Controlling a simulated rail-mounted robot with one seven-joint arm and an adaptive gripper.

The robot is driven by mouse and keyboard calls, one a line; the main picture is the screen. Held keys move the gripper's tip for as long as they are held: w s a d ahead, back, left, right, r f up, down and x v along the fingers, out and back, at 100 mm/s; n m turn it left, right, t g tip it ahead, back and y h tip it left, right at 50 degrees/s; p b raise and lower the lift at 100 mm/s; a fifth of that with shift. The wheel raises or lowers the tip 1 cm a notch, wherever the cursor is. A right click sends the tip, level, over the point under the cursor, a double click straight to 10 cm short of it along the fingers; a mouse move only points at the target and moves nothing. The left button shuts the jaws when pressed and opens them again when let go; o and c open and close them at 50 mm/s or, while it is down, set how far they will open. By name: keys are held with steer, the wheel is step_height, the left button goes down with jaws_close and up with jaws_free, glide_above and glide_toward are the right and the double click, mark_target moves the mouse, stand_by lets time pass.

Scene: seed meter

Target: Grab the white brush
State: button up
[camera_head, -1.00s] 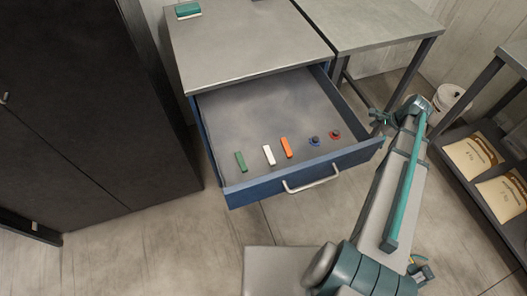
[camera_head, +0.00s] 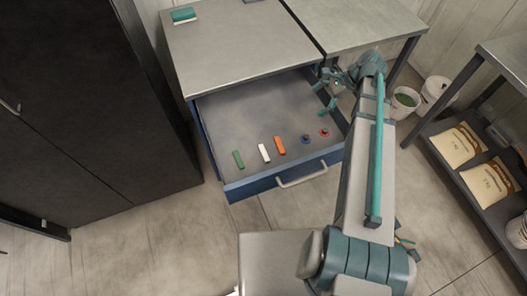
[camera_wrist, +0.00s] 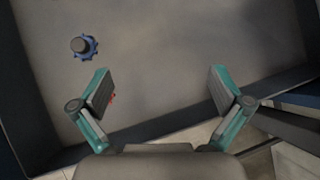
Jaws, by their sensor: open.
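The white brush (camera_head: 264,153) is a small white block lying in the open blue drawer (camera_head: 232,188), between a green block (camera_head: 238,159) and an orange block (camera_head: 279,146). My gripper (camera_head: 325,92) is open and empty over the right part of the drawer, to the right of the white brush and apart from it. In the wrist view my gripper (camera_wrist: 163,90) has its fingers spread above the drawer floor. The white brush does not show in that view.
A blue knob (camera_head: 306,139) and a red knob (camera_head: 324,132) lie right of the blocks; the blue knob also shows in the wrist view (camera_wrist: 83,46). A green and white block (camera_head: 183,15) sits on the cabinet top. A dark cabinet stands left. The drawer's back floor is clear.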

mark_target(266, 152)
steer(key=s+a+n+g+y, duration=0.1)
steer(key=s+a, duration=0.2)
steer(key=s, duration=0.1)
steer(key=s+a+f+n+g+y+p, duration=0.1)
steer(key=s+a+g+y, duration=0.1)
steer(key=s+a, duration=0.1)
steer(key=s+a+g+y+p, duration=0.1)
steer(key=s+a+y, duration=0.1)
steer(key=s, duration=0.4)
steer(key=shift+a+f+n+g, duration=0.4)
steer(key=shift+a, duration=0.25)
steer(key=x, duration=0.4)
steer(key=shift+s+a+p, duration=0.15)
steer(key=shift+a+p, duration=0.05)
steer(key=shift+p, duration=0.2)
steer(key=shift+p+x, duration=0.9)
steer(key=shift+x, duration=2.2)
steer(key=shift+r, duration=0.1)
steer(key=c, duration=1)
